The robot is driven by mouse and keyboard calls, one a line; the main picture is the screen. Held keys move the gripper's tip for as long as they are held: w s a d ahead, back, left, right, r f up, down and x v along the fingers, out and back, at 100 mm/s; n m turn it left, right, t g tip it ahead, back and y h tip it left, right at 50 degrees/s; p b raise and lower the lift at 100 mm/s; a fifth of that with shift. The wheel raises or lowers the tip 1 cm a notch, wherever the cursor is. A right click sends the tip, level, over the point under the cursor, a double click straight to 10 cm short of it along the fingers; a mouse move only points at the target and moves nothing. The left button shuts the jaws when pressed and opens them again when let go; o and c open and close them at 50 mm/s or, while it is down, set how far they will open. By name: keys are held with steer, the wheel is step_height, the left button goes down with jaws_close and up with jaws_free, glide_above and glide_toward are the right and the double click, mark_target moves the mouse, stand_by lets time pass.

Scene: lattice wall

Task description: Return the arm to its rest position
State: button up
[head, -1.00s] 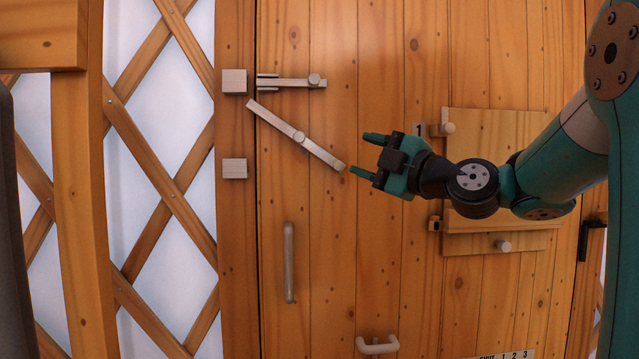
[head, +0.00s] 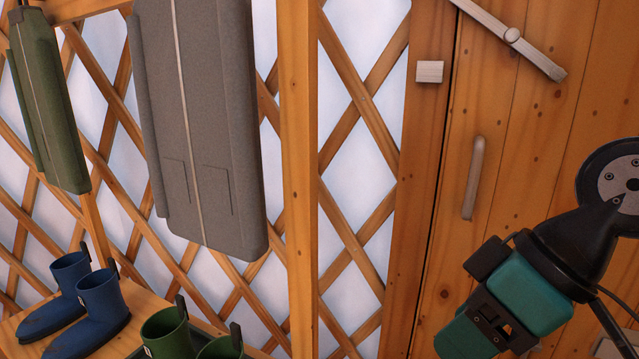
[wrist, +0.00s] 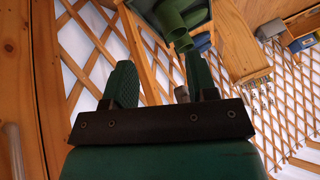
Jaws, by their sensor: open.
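My gripper shows in the wrist view (wrist: 160,84) with its two green fingers spread apart and nothing between them. In the head view my arm comes in from the right edge, folded downward, with the teal and black gripper body low at the lower right in front of the plank door (head: 520,130). The fingertips are hard to make out there. The gripper appears apart from the door's vertical handle (head: 474,178) and the tilted wooden latch bar (head: 512,36).
A wooden block (head: 430,72) sits on the door post. A grey coat (head: 215,130) and a green coat (head: 48,100) hang at the left. Blue boots (head: 100,310) and green boots (head: 170,335) stand below on a wooden bench. Lattice wall (head: 350,190) lies between coats and door.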

steer(key=s+f+m+g+h+p, duration=0.1)
steer(key=s+m+g+h, duration=0.1)
steer(key=s, duration=0.3)
step_height(320, 180, up, 23)
steer(key=p, duration=2.2)
steer(key=shift+w+d+f+p, duration=0.15)
steer(key=shift+w+d+p, duration=0.15)
steer(key=shift+w+p, duration=0.1)
